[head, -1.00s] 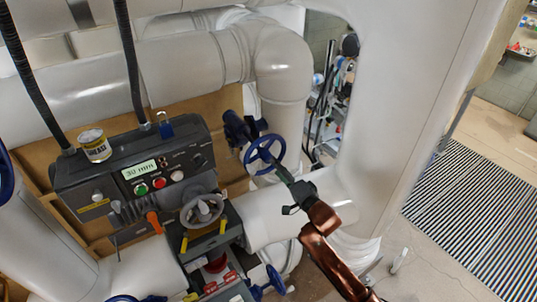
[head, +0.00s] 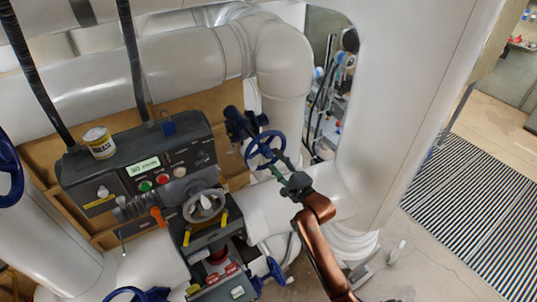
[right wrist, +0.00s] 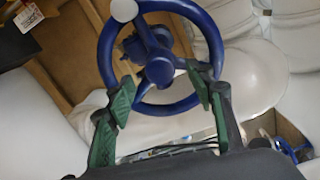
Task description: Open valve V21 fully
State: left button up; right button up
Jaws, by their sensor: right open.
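A blue handwheel (head: 265,150) with spokes stands on a blue valve in front of the white pipes, right of the grey control panel. No V21 label is readable on it. My right gripper (head: 279,163) is at this wheel's lower right side, open. In the right wrist view the blue wheel (right wrist: 157,107) fills the upper middle, with a pale round knob (right wrist: 124,10) on its rim. The open green-padded fingers of the right gripper (right wrist: 160,91) flank the wheel's lower part. I cannot tell whether they touch it. My left gripper is not in view.
The grey control panel (head: 112,180) carries a small can (head: 99,143) and buttons. A grey handwheel (head: 204,206) sits below it. Other blue wheels show at the left edge (head: 10,172) and bottom (head: 138,295). A wide white duct (head: 400,100) stands right of my right arm.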

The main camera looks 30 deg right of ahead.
aim_at(270, 155)
jog(key=shift+w+a+r, duration=0.1)
jog(key=shift+w, duration=1.05)
jog(key=shift+w+a+r, duration=0.1)
jog(key=shift+w, duration=1.05)
jog(key=shift+o, duration=0.4)
jog(key=shift+w+f, duration=0.1)
jog(key=shift+f, duration=0.05)
